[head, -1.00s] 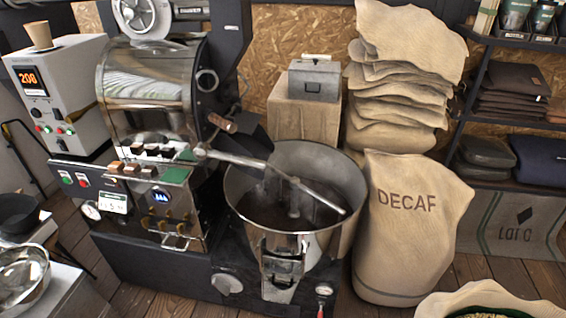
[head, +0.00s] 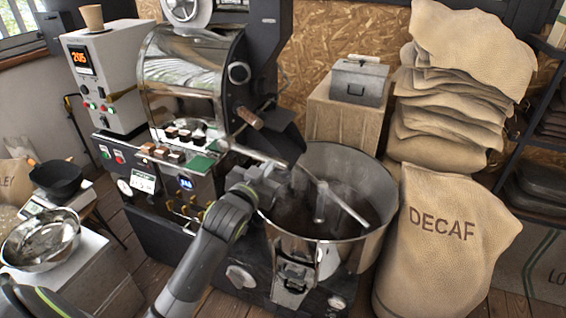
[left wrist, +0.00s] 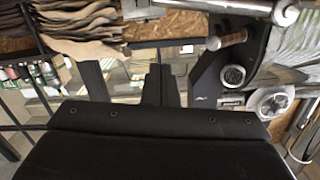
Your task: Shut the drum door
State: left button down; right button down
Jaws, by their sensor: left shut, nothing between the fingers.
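The roaster drum (head: 185,72) is a shiny metal cylinder in the head view. A wooden handle (head: 249,118) sits at its front right, next to a dark plate (head: 283,143) that juts out over the cooling bin; this looks like the drum door hanging open. The wooden handle (left wrist: 230,41) and dark plate (left wrist: 207,80) also show in the left wrist view, right of my fingers. My left gripper (head: 284,179) is below the plate, by the bin's left rim, partly hard to make out. Its fingers (left wrist: 161,85) are together and empty. My right gripper is not in view.
The round cooling bin (head: 345,235) with its stirring arm (head: 345,205) is right of my left gripper. The control panel (head: 185,185) is to the left. A DECAF sack (head: 440,250) stands at the right. A metal bowl (head: 42,240) is at the far left.

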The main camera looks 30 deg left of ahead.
pick_arm(q)
jog(key=p, duration=0.1)
send_over(279, 164)
jog(key=s+d, duration=0.2)
jog(key=s, duration=0.1)
jog(key=f, duration=0.2)
jog(key=w+f, duration=0.1)
jog(key=shift+a+f+p, duration=0.3)
jog(key=shift+a+p, duration=0.1)
jog(key=shift+a+f, duration=0.1)
jog(key=shift+f, duration=0.5)
jog(key=shift+f, duration=0.1)
